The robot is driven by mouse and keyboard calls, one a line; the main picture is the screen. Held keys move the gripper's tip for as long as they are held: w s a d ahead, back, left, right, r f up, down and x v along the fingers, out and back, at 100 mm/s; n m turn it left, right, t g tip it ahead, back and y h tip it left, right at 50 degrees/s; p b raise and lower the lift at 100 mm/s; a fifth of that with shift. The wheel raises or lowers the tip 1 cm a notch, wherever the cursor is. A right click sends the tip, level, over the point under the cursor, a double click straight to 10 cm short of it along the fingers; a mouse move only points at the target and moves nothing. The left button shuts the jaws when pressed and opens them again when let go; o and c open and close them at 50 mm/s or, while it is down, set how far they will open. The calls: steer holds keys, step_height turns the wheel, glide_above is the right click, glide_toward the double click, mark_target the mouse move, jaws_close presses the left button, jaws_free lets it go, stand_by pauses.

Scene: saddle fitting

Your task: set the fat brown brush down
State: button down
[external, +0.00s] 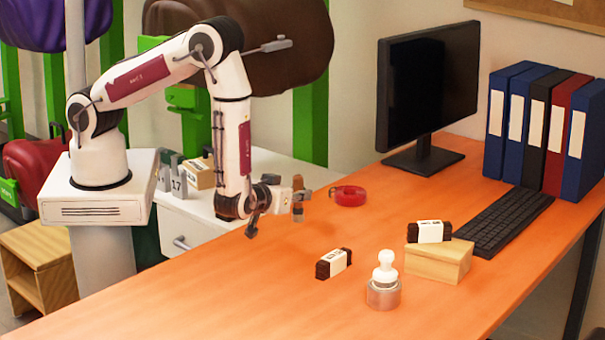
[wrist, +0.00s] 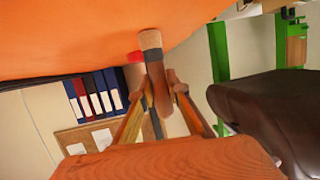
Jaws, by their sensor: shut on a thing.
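The fat brown brush (wrist: 154,70) is in my gripper (wrist: 160,90) in the wrist view. It has a thick brown body and a pale tan end that points away from the palm. The two fingers close on it from either side. In the external view my gripper (external: 284,202) is at the end of the arm, above the left part of the orange desk (external: 200,290). The brush (external: 298,190) shows there as a small brown upright shape at the gripper's right end, apart from the desk top.
A red ring-shaped strap (external: 348,195) lies just right of the gripper. A dark block with a white label (external: 333,263), a white-knobbed stamp in a grey holder (external: 384,280) and a wooden box (external: 439,260) bearing another labelled block (external: 429,231) stand further right. The front left desk is clear.

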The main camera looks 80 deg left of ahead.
steer(key=shift+f, duration=0.1)
steer(key=c, duration=2)
jaws_free()
steer(key=shift+o, duration=0.2)
steer(key=shift+s+d+r, duration=0.1)
steer(key=shift+d+r, duration=0.05)
steer(key=shift+r, duration=0.05)
steer(key=v, duration=1.1)
steer(key=shift+s+d, duration=0.15)
steer(key=shift+d, duration=0.1)
steer(key=shift+r, duration=0.15)
